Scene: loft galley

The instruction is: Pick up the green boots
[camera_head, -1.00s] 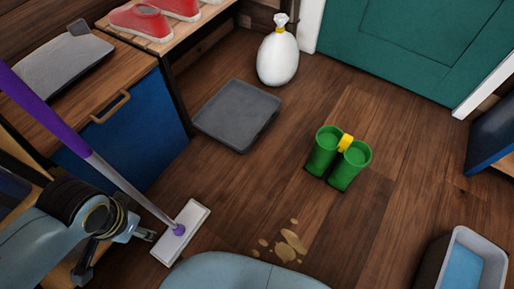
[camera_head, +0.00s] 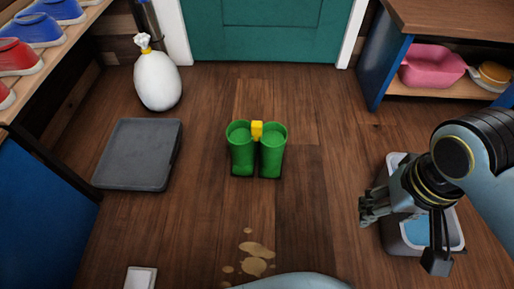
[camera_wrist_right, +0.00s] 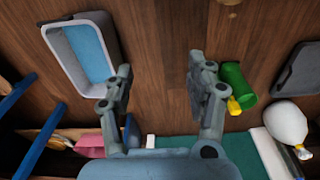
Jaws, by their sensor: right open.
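The green boots (camera_head: 257,152) stand upright side by side on the wooden floor in the middle of the head view, joined near their tops by a yellow clip (camera_head: 257,130). My right gripper (camera_head: 405,235) is open and empty, to the right of the boots and nearer to me, above the grey bin. In the right wrist view the gripper (camera_wrist_right: 160,65) has its fingers spread over bare floor. The boots (camera_wrist_right: 234,80) show there just right of the right-hand finger, which partly hides them. My left gripper is out of view.
A grey bin (camera_head: 455,236) with blue inside stands under my right gripper. A dark grey tray (camera_head: 138,153) and a white bag (camera_head: 158,80) are left of the boots. Beige stains (camera_head: 254,266) mark the floor in front. The floor around the boots is clear.

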